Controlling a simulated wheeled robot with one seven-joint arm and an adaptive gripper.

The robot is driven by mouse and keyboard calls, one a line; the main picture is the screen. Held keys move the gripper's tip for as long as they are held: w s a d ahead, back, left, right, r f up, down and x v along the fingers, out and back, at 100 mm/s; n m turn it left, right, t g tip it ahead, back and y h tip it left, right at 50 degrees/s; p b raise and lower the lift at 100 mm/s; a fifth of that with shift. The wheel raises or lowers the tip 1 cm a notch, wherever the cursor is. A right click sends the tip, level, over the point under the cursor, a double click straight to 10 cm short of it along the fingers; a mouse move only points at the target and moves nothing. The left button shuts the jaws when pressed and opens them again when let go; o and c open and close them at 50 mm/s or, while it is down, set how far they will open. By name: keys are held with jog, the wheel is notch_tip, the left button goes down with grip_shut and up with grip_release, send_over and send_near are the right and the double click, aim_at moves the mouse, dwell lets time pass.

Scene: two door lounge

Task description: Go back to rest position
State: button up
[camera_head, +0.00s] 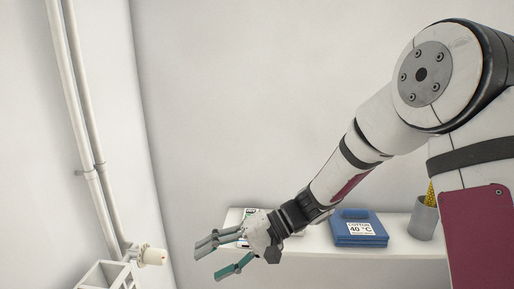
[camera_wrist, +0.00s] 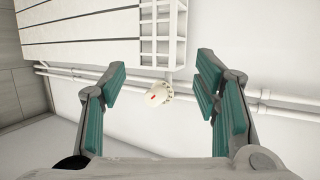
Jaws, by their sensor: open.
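My gripper (camera_head: 228,256) is at the end of my outstretched arm, in the lower middle of the head view, in front of the left end of a white shelf (camera_head: 315,244). In the wrist view my gripper (camera_wrist: 160,100) has its teal-padded fingers spread wide, with nothing held between them. Beyond the fingers a cream radiator valve knob (camera_wrist: 153,97) with a small red mark shows in the gap, apart from the fingers. The same valve knob (camera_head: 154,256) is left of my gripper in the head view.
A white radiator (camera_wrist: 90,32) and wall pipes (camera_wrist: 265,97) lie beyond the gripper; vertical pipes (camera_head: 82,130) run up the left wall. The shelf bears a blue folded item (camera_head: 358,227) labelled "40 °C", a grey cup (camera_head: 423,220) with something yellow, and a small item partly hidden behind my gripper.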

jog(key=s+d+r+t+h, duration=0.2)
jog(key=s+d+r+h, duration=0.2)
jog(key=d, duration=0.5)
jog(key=s+d+r+m+t+h, duration=0.1)
jog(key=s+d+r+t+h, duration=0.2)
jog(key=s+d, duration=0.5)
jog(key=s+d+r+t+h, duration=0.3)
jog(key=s+d+r+h, duration=0.2)
jog(key=d, duration=0.6)
jog(key=shift+s+h, duration=0.4)
jog(key=shift+s, duration=0.2)
